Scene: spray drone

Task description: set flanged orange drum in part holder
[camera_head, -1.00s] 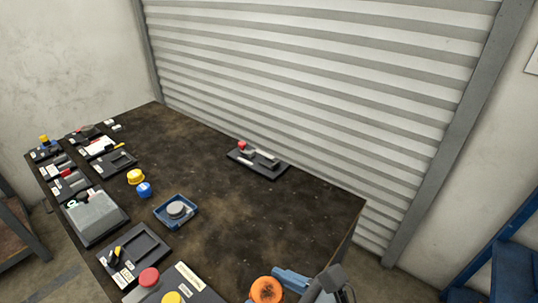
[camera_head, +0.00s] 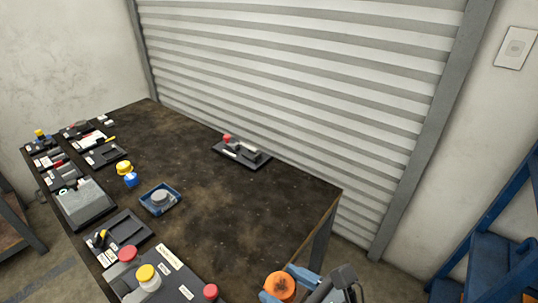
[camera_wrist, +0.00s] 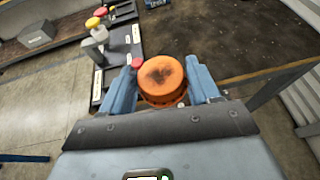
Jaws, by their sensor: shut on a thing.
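My gripper (camera_head: 282,284) is shut on the flanged orange drum (camera_head: 280,287), with dark stains on its top, at the bottom of the head view. In the wrist view the drum (camera_wrist: 161,78) sits upright between the blue fingers, its wider rim low down. It is just off the table's near edge. None of the fixtures is clearly marked as the part holder. A dark board (camera_head: 180,268) with red and yellow caps stands closest, left of my gripper; it also shows in the wrist view (camera_wrist: 118,50).
The dark table (camera_head: 235,205) has free room in its middle and right. A blue tray (camera_head: 160,199) with a grey disc, a black recessed tray (camera_head: 120,238), a grey box (camera_head: 84,205) and several fixtures fill the left. Another fixture (camera_head: 241,153) stands near the shutter.

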